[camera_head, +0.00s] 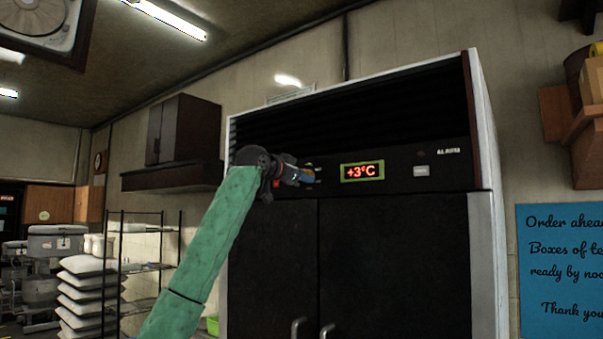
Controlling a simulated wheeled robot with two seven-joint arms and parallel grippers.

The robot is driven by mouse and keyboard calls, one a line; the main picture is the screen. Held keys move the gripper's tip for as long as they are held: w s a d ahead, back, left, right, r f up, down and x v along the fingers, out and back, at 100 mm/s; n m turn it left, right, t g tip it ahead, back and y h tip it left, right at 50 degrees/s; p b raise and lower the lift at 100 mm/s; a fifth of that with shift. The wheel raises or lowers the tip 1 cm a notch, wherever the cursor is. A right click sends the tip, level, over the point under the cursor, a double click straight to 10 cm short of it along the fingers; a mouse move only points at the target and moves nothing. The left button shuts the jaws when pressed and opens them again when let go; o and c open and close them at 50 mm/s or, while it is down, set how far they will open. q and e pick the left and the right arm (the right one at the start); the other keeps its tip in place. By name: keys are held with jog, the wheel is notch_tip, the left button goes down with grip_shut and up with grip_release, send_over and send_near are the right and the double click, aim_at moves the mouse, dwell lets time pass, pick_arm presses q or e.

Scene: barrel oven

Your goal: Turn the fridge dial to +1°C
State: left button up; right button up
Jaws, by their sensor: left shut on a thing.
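A tall black fridge (395,250) with pale side edges stands in front of me. Its upper panel carries a display (362,171) that reads +3°C in red inside a green frame. My left gripper (313,174), on the green-sleeved arm, reaches up to the panel just left of the display. It is shut on the fridge dial, which the gripper mostly hides. The dial's marking cannot be seen. My right gripper is not in view.
Two door handles (327,330) show at the bottom of the fridge. A wire shelf (140,255) and stacked white sacks (85,290) stand at the left. A dark wall cupboard (182,130) hangs behind. A blue notice (560,270) is on the right wall.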

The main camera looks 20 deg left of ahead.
pick_arm(q)
jog(key=shift+m, duration=0.7)
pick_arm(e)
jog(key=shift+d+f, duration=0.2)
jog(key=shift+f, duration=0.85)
pick_arm(q)
jog(key=o, duration=1)
jog(key=b+v, duration=0.2)
jog(key=v, duration=0.5)
jog(key=shift+s+b, duration=0.35)
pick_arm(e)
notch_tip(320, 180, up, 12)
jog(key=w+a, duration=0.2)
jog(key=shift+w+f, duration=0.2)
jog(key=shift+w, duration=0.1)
